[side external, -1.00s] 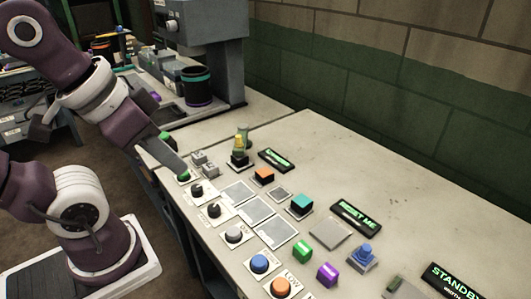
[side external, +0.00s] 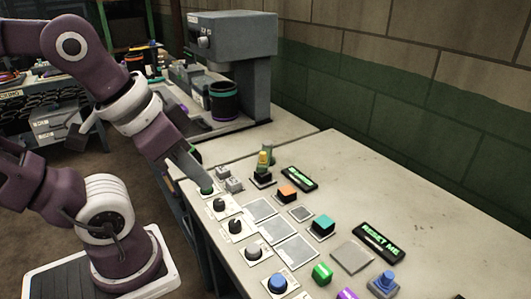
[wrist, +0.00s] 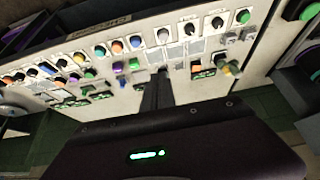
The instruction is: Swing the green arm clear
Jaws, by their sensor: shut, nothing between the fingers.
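A small upright lever (side external: 264,159) with a yellow and green body stands on a dark base on the control panel. It may be the green arm; it is too small to be sure. A similar yellow and green part (wrist: 230,70) shows at the right in the wrist view. My gripper (side external: 204,181) is shut and empty, left of the lever and apart from it. In the side view its tip overlaps a green button (side external: 207,191); I cannot tell whether they touch. In the wrist view the shut fingers (wrist: 157,82) point toward the panel.
Black knobs (side external: 219,204), an orange button (side external: 287,193), a teal button (side external: 322,226) and grey plates (side external: 295,249) crowd the panel. A lit sign (side external: 299,178) lies just right of the lever. A grey machine (side external: 240,55) stands behind.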

